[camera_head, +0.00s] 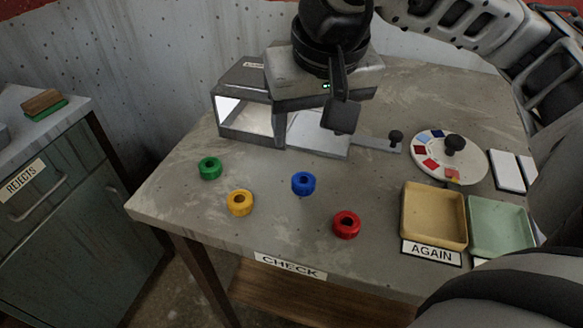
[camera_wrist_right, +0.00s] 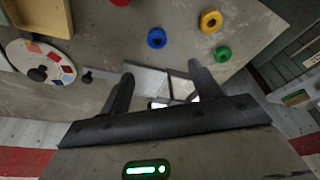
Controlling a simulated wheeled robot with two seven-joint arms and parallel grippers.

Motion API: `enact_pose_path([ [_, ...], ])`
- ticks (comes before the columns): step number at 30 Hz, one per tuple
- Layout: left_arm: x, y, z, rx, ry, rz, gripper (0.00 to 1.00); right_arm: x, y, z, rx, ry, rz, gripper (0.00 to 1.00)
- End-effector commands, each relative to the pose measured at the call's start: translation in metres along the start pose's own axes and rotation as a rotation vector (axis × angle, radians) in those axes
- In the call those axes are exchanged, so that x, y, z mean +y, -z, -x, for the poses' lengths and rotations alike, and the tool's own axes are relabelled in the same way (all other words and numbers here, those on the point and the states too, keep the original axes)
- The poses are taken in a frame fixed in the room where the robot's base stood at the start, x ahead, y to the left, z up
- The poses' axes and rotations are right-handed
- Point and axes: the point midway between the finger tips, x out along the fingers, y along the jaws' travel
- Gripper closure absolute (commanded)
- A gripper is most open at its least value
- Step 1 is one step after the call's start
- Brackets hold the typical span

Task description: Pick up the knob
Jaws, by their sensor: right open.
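Two black knobs show: one (camera_head: 396,136) stands at the end of a flat grey bar by the metal box, and the other (camera_head: 453,144) stands on a round white disc with coloured patches. In the right wrist view the bar knob (camera_wrist_right: 87,77) and the disc knob (camera_wrist_right: 37,74) lie left of the fingers. I cannot tell which is the task's knob. My right gripper (camera_wrist_right: 160,72) is open, above the metal box (camera_head: 245,100) with its bright opening, apart from both knobs. My left gripper is not in view.
Green (camera_head: 210,168), yellow (camera_head: 240,202), blue (camera_head: 303,183) and red (camera_head: 346,225) rings lie on the table. A yellow tray (camera_head: 434,243) and a green tray (camera_head: 500,252) stand front right. White plates (camera_head: 507,170) lie beside the disc. A REJECTS cabinet (camera_head: 50,200) stands left.

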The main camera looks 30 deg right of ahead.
Motion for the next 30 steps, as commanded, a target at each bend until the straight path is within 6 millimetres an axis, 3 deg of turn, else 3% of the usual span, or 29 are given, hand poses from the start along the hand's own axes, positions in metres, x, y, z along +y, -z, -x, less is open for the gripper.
enact_pose_path([
  [3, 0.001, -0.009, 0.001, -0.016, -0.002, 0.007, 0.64, 0.001, -0.002, -0.029, -0.006, -0.003, -0.001, 0.37],
  [9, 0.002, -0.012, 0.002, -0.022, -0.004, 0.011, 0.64, 0.000, -0.001, -0.067, -0.005, -0.001, 0.000, 0.37],
  [17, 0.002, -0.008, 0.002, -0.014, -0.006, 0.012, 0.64, 0.001, -0.001, -0.086, -0.003, 0.001, 0.001, 0.37],
  [25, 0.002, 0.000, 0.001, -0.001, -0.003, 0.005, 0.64, 0.004, -0.001, -0.125, -0.004, -0.001, 0.001, 0.37],
  [30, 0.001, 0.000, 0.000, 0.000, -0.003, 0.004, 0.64, 0.004, 0.000, -0.135, -0.002, 0.001, 0.002, 0.37],
])
